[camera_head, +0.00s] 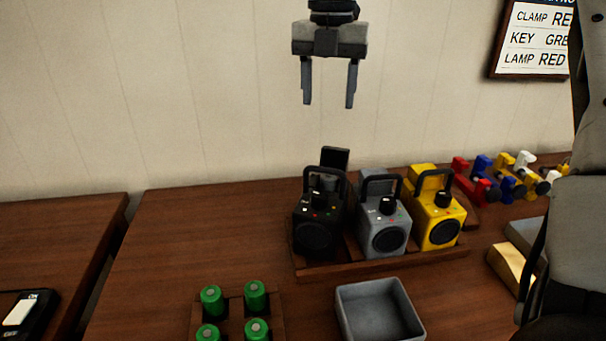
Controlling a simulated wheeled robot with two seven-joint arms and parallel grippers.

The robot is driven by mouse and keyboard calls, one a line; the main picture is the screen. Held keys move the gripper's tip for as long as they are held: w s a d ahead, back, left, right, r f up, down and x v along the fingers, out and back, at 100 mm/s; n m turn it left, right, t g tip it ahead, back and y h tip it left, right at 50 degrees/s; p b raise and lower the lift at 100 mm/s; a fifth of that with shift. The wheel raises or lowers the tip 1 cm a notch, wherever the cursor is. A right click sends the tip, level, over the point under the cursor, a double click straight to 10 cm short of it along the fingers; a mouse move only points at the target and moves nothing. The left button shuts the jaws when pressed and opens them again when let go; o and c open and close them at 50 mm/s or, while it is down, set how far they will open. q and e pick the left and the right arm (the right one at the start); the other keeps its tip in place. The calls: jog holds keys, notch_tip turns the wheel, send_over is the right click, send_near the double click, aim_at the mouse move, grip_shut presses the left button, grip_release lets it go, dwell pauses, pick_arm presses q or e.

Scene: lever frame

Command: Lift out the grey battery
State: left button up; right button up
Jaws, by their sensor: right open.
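My right gripper (329,88) hangs at the top centre, fingers pointing down, open and empty, well above the table. Below it a wooden tray (375,267) holds three box-shaped devices with handles and round front grilles: a black one (315,220), a grey one (383,220) in the middle and a yellow one (438,213). Several green cylinders with pale tops, such as this one (255,294), stand in a wooden holder (236,307) at the front. I cannot make out a separate grey battery. My left gripper is not in view.
An empty grey bin (380,313) stands in front of the tray. A dark upright piece (334,159) rises behind the black device. Coloured clamp-like items (485,180) stand at the back right. A sign (536,38) hangs on the wall.

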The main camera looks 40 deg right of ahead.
send_over(328, 182)
jog(key=w, duration=0.1)
jog(key=f, duration=0.6)
jog(key=d+f, duration=0.1)
jog(key=f, duration=0.2)
jog(key=shift+f+p, duration=0.25)
jog(key=shift+p, duration=0.05)
jog(key=shift+f+p, duration=0.75)
jog(key=shift+f, duration=2.2)
jog(key=c, duration=1.1)
